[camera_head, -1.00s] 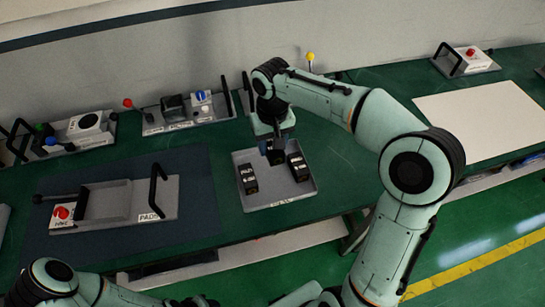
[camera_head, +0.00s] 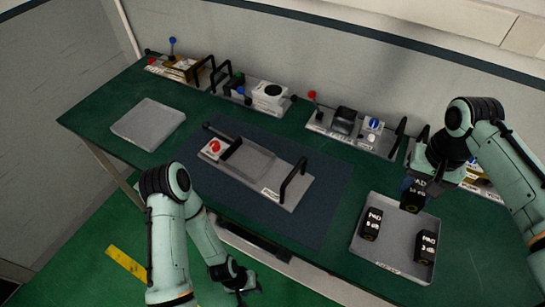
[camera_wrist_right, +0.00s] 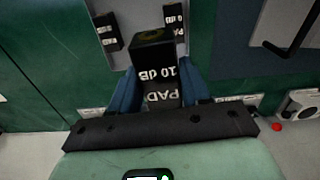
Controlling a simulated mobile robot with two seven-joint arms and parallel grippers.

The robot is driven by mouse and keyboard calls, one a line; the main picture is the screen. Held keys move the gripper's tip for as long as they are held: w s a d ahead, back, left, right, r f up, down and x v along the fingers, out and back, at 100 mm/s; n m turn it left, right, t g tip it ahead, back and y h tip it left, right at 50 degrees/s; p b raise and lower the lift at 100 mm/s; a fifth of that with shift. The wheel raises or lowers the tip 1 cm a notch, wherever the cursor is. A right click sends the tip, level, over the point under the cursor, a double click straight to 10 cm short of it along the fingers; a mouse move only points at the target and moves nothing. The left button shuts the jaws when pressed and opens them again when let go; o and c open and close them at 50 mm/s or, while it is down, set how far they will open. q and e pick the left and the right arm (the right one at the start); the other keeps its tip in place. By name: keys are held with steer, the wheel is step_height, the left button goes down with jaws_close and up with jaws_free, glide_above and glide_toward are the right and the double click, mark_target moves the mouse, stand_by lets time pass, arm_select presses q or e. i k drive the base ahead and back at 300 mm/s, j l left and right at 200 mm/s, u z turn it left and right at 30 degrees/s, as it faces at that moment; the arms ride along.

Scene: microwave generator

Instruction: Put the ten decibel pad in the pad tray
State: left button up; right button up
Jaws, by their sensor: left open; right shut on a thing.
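The ten decibel pad (camera_head: 412,197) is a black block with white lettering. My right gripper (camera_head: 420,180) is shut on it and holds it upright over the back edge of a grey tray (camera_head: 398,252). In the right wrist view the pad (camera_wrist_right: 153,52) sits between the blue fingers, with "10 dB" readable. Two similar black pads stand in that tray, one at left (camera_head: 371,224) and one at right (camera_head: 426,248). A grey fixture with a shallow recess (camera_head: 262,160) has a front label that seems to read "PADS". My left gripper (camera_head: 243,287) is open and empty below the table's front edge.
The fixture lies on a dark mat (camera_head: 325,200) and carries a red button (camera_head: 215,146) and a black handle (camera_head: 294,178). Several devices with levers line the back of the table. An empty grey plate (camera_head: 148,124) lies at left, with clear green tabletop around it.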

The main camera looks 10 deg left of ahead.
mark_target(249, 162)
steer(key=i+j+u, duration=0.15)
steer(key=j, duration=0.2)
steer(key=i+j+u, duration=0.1)
steer(key=j, duration=0.25)
steer(key=i+j+u, duration=0.15)
steer(key=j, duration=0.2)
steer(key=i+j+u, duration=0.15)
steer(key=i+j, duration=0.1)
steer(key=j, duration=0.05)
